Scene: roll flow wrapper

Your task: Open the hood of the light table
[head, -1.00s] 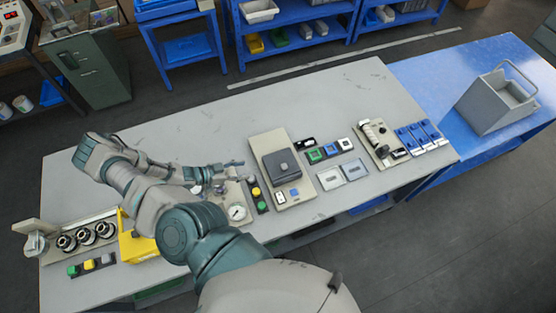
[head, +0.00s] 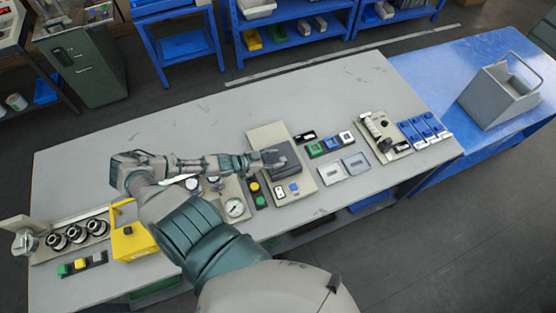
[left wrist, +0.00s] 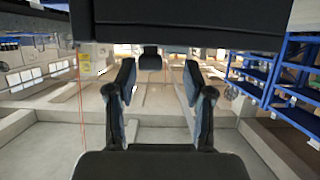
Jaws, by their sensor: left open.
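The light table is a beige panel (head: 263,134) on the grey bench, with a dark grey box-like hood (head: 287,156) on it. The hood appears down. My left gripper (head: 270,159) is at the left side of the hood and overlaps it in the head view; whether it touches I cannot tell. In the left wrist view my left gripper (left wrist: 158,80) has its two dark fingers apart with nothing between them. A dark slab fills the top of that view; I cannot tell what it is. My right gripper is not in view.
A round gauge (head: 235,207) and a strip with yellow and green buttons (head: 256,193) lie left of the panel. Coloured blocks (head: 331,145) and two grey trays (head: 356,162) lie to its right. The bench behind is clear.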

